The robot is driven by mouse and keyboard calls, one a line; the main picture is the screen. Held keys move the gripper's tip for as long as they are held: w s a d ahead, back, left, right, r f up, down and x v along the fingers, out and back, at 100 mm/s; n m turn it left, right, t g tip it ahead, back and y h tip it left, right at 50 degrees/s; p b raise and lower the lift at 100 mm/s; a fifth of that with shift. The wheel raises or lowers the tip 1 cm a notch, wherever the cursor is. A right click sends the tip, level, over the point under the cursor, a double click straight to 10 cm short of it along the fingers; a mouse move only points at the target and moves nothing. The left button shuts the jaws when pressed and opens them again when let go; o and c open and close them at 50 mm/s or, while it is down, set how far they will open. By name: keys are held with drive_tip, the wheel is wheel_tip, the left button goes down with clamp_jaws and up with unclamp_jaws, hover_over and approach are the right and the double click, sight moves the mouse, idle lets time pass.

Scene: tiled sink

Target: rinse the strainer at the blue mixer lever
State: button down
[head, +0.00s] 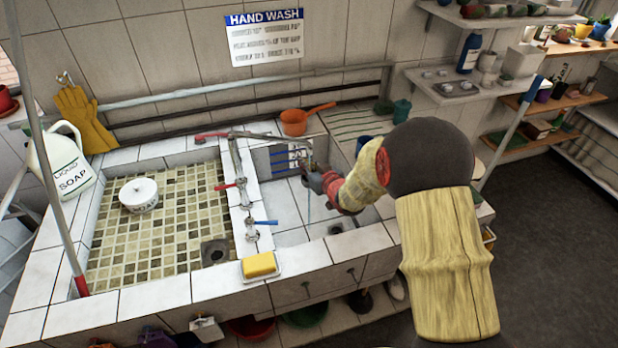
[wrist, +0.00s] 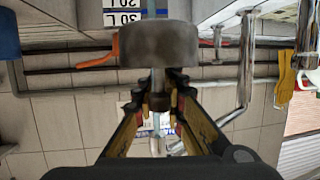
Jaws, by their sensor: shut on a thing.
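My gripper (head: 318,180) is shut on the narrow part of a grey round strainer, over the right basin (head: 290,237). In the wrist view the strainer's grey body (wrist: 157,45) lies just beyond my fingertips (wrist: 158,88); its inside is hidden. In the head view it is small and hard to make out near the end of the metal spout (head: 270,136). The blue mixer lever (head: 266,222) points right, on the divider between the basins. A thin pale line below my gripper may be water; I cannot be sure.
Two red levers (head: 229,186) (head: 211,135) sit nearby. An orange pan (head: 295,122) stands behind the right basin. A yellow sponge (head: 260,265) lies on the front rim.

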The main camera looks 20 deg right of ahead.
drive_tip(key=shift+s+d, duration=0.2)
drive_tip(key=shift+w, duration=0.1)
drive_tip(key=shift+w+a, duration=0.35)
drive_tip(key=shift+a, duration=0.05)
drive_tip(key=shift+s+d, duration=0.15)
idle(0.4)
drive_tip(key=shift+s+d, duration=0.25)
drive_tip(key=shift+s, duration=0.05)
drive_tip(key=s+a+b, duration=0.1)
drive_tip(key=s+a, duration=0.4)
drive_tip(key=a, duration=0.1)
drive_tip(key=shift+s+b, duration=0.2)
drive_tip(key=shift+b, duration=0.2)
idle(0.4)
idle(1.0)
drive_tip(key=shift+r, duration=0.1)
